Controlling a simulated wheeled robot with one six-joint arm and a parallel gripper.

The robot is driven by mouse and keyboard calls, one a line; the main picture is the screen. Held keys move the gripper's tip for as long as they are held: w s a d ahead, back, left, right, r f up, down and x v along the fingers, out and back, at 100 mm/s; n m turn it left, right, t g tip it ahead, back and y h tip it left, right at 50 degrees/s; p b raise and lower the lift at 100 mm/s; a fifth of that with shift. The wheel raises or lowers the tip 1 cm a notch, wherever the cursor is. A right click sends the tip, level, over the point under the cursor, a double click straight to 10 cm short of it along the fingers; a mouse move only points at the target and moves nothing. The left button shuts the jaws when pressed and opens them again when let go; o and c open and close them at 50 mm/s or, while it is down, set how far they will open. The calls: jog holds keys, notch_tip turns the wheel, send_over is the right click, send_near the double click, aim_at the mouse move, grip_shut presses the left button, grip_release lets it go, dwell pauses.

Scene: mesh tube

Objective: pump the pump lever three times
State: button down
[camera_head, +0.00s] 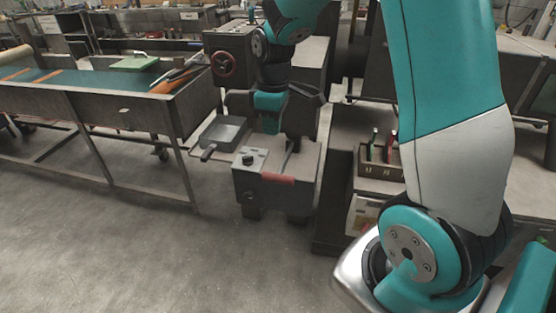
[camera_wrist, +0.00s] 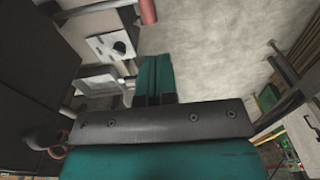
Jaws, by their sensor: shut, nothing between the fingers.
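The pump lever has a red grip (camera_head: 278,179) that lies sideways at the upper front edge of a dark metal block. A thin grey rod runs back from its right part. In the wrist view the red grip (camera_wrist: 148,12) shows at the top edge, cut off by the frame. My gripper (camera_head: 270,128) hangs pointing down above and behind the block, apart from the grip. In the wrist view its teal fingers (camera_wrist: 155,62) are together with nothing between them. The lever's pivot is not clear to see.
A black knob (camera_head: 248,160) on a pale plate sits left of the grip. A grey tray (camera_head: 222,133) stands behind it. A red handwheel (camera_head: 223,63) is on the machine. A workbench (camera_head: 110,92) stands left and a small box (camera_head: 378,160) right. The floor in front is clear.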

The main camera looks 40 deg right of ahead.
aim_at(278, 174)
jog(key=shift+w+d+f, duration=0.2)
jog(key=shift+d+f, duration=0.05)
jog(key=shift+d, duration=0.4)
jog(key=shift+w+d+f, duration=0.2)
jog(key=shift+d, duration=0.4)
jog(key=shift+f, duration=0.15)
notch_tip(278, 174, down, 14)
jog(key=p, duration=0.3)
